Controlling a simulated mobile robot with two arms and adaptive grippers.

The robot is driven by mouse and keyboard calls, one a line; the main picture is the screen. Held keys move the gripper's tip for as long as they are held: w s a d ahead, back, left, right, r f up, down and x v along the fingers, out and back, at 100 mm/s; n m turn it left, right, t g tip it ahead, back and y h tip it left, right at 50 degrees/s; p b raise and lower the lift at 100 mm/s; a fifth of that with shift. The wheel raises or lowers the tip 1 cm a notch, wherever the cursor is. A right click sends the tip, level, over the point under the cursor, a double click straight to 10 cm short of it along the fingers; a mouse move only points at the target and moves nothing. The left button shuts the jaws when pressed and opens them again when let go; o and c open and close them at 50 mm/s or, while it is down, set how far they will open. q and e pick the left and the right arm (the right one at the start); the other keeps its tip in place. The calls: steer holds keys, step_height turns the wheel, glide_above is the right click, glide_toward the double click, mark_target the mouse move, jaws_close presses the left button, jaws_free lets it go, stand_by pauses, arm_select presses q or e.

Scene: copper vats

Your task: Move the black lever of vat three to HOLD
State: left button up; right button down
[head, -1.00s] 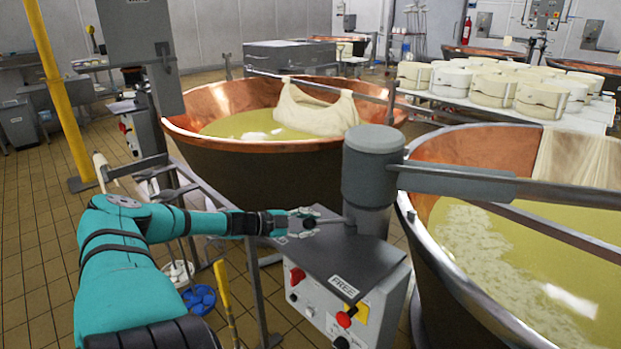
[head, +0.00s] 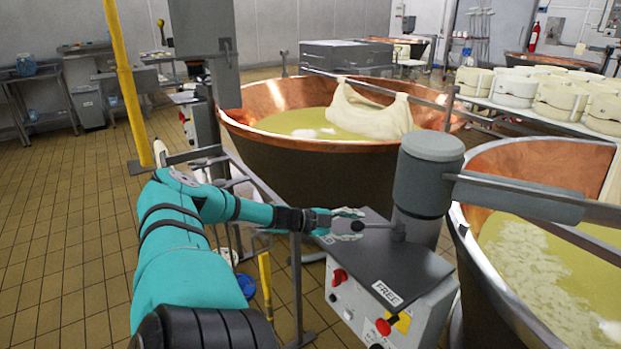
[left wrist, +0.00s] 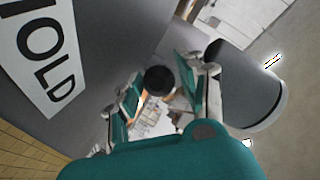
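The black lever (head: 380,226) points left from the grey post on the control box (head: 420,268). Its round black knob also shows in the left wrist view (left wrist: 160,80). My left gripper (head: 350,219) is at the knob, with one finger on either side of it. In the left wrist view the fingers (left wrist: 160,95) look spread, with a slim gap beside the knob; firm contact cannot be seen. A HOLD label (left wrist: 48,58), its first letter cut off, lies on the box top at left in that view. A FREE label (head: 386,293) is on the box's front edge. My right gripper is not in view.
A copper vat (head: 535,160) stands right of the box, and another copper vat (head: 285,98) stands behind. A metal rail (head: 297,285) and yellow pole (head: 122,80) are to the left. White cheese moulds (head: 560,95) sit on a table.

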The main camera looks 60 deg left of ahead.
arm_select(q)
steer(key=shift+s, duration=0.5)
steer(key=shift+s+a+r, duration=0.15)
steer(key=shift+s+a, duration=0.05)
steer(key=shift+s, duration=0.25)
steer(key=s+a, duration=0.2)
steer(key=s, duration=0.9)
steer(key=shift+s+a, duration=0.25)
